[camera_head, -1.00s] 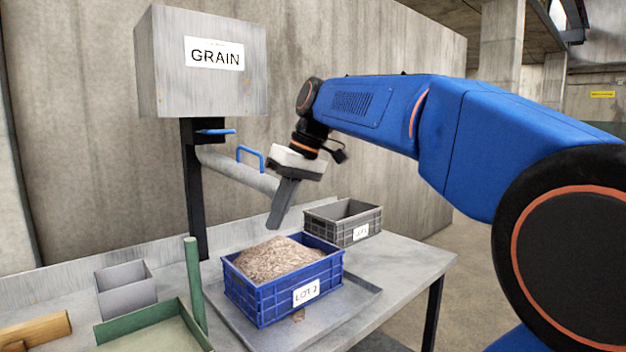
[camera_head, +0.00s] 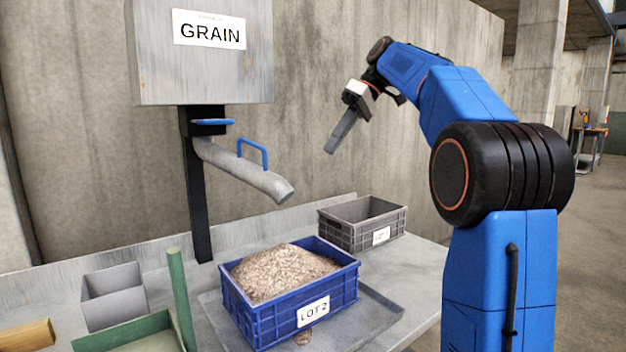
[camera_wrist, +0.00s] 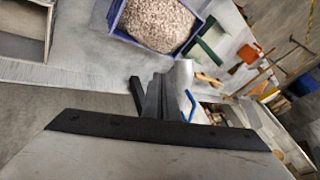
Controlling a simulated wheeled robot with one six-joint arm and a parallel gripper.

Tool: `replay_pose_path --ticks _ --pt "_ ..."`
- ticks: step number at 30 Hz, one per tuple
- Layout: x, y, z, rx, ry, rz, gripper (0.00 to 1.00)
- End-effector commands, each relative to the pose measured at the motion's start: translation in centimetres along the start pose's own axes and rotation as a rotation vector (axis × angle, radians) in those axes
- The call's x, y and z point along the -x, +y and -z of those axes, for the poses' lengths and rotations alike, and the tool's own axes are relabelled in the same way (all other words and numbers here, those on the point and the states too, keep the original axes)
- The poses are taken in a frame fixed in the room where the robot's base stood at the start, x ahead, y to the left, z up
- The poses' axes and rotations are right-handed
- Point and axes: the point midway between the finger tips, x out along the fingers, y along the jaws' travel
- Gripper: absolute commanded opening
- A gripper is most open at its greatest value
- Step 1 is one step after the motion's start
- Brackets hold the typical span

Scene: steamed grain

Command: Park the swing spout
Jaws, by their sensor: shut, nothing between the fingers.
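The grey swing spout (camera_head: 225,165) slopes down to the right from under the GRAIN hopper (camera_head: 205,70). Its open mouth appears above the back part of the blue LOT 2 crate (camera_head: 270,325). A blue loop handle (camera_head: 252,146) stands on top of the spout. A flat blue lever (camera_head: 212,122) shows at the hopper outlet. My gripper (camera_head: 330,151) is shut and empty, up and to the right of the spout, clear of it. In the wrist view the blue loop handle (camera_wrist: 190,104) shows near the middle.
The blue crate is heaped with grain (camera_head: 280,270) and stands on a shallow metal tray (camera_head: 375,313). A grey crate (camera_head: 333,235) stands behind it at right. A green post (camera_head: 180,300), green tray (camera_head: 125,332) and small grey bin (camera_head: 112,295) are at left.

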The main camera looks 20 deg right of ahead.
Motion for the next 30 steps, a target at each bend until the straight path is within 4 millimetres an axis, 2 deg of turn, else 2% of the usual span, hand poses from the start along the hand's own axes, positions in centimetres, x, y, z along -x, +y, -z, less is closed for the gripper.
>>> replay_pose_path --ticks 10,14,20,30 --pt "0.0 0.0 0.0 0.002 0.000 0.001 0.00" --pt "-0.6 0.0 0.0 0.002 0.000 0.002 0.00" --pt "-3.3 -0.1 0.0 0.002 -0.002 0.003 0.00" --pt "-9.3 -0.1 0.0 0.002 -0.002 0.003 0.00"
